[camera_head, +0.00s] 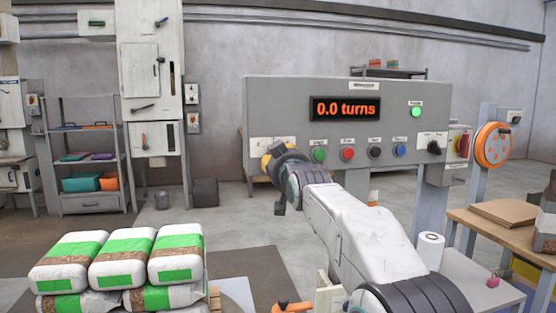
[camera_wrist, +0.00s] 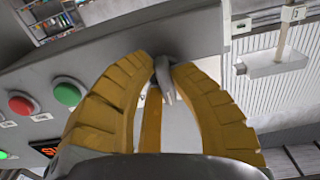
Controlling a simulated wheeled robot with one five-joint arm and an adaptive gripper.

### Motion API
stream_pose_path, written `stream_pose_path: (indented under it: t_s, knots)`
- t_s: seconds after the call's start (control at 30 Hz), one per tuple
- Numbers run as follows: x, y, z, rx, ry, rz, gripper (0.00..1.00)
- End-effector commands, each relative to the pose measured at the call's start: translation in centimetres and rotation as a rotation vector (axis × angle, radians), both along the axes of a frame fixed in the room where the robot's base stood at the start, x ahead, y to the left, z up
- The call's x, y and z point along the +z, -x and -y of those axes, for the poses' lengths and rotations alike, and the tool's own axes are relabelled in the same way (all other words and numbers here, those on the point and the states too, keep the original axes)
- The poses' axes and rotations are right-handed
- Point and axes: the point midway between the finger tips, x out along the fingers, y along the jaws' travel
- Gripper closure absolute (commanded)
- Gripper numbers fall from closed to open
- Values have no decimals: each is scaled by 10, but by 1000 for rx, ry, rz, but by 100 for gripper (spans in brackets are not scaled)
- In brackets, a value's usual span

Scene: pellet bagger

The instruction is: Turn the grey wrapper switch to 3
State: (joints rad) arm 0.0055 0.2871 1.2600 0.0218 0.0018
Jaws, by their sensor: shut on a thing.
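The grey wrapper switch (camera_wrist: 165,86) shows in the wrist view as a small grey knob with a tapered pointer. The panel display (camera_head: 345,107) reads "0.0 turns".
A green button (camera_head: 319,155) is right of my gripper, then red (camera_head: 348,153), black and blue buttons. A black knob (camera_head: 434,147) is at the panel's right. Stacked bags (camera_head: 125,245) stand at lower left. A wooden table (camera_head: 490,228) is at right.

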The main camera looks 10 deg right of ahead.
Motion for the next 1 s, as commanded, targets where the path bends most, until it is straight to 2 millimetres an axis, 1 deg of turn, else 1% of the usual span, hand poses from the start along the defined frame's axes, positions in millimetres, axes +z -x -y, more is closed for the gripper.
stream_pose_path:
  t_s: [0.03, 0.23, 0.27, 0.53, 0.87, 1.0]
  knots:
    - [-5, -1, -1, 2, 0, -12, 100]
    - [-6, -1, -1, 2, 1, -13, 100]
    - [-6, -1, -1, 2, 1, -13, 79]
    - [-3, -1, -1, 1, 2, -6, 55]
    - [-1, 1, 0, 0, 2, -3, 54]
    - [0, 10, 0, 0, 2, -2, 54]
